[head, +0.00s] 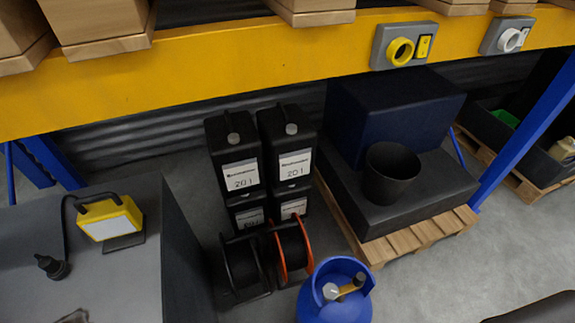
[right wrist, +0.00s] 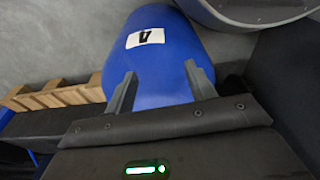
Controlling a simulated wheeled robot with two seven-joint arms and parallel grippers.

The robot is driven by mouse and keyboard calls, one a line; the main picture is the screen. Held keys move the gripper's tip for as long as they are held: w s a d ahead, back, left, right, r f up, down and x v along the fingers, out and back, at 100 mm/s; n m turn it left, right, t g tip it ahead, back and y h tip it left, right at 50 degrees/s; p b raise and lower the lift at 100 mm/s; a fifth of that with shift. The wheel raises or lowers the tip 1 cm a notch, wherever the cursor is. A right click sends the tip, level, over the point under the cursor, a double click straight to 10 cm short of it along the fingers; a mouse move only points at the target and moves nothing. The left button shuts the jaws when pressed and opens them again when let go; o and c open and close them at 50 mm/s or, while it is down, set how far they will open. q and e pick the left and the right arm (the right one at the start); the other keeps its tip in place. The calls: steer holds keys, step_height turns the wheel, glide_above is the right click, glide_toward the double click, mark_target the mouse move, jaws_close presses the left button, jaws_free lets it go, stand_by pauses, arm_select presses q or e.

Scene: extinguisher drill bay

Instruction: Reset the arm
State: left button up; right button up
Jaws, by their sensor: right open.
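In the right wrist view my right gripper (right wrist: 158,82) is open, its two grey fingers spread apart with nothing held between them. A blue cylinder (right wrist: 160,65) with a white label showing a black mark lies beyond the fingers; I cannot tell whether they touch it. A blue gas cylinder (head: 335,298) with a collar and valve stands at the bottom of the head view, probably the same one. A dark shape at the lower right of the head view may be my right arm. My left gripper does not show clearly in either view.
Black canisters (head: 240,160) and two cable reels (head: 290,250) stand on the floor. A wooden pallet (head: 420,235) carries dark blocks and a black bucket (head: 391,172). A grey bench (head: 130,275) with a yellow lamp (head: 110,218) is at left. A yellow shelf beam (head: 230,65) crosses above.

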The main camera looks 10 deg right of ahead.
steer(key=s+d+f+g, duration=0.1)
steer(key=s+d+f, duration=0.1)
steer(key=s+f, duration=0.9)
steer(key=s, duration=0.3)
steer(key=shift+d, duration=0.3)
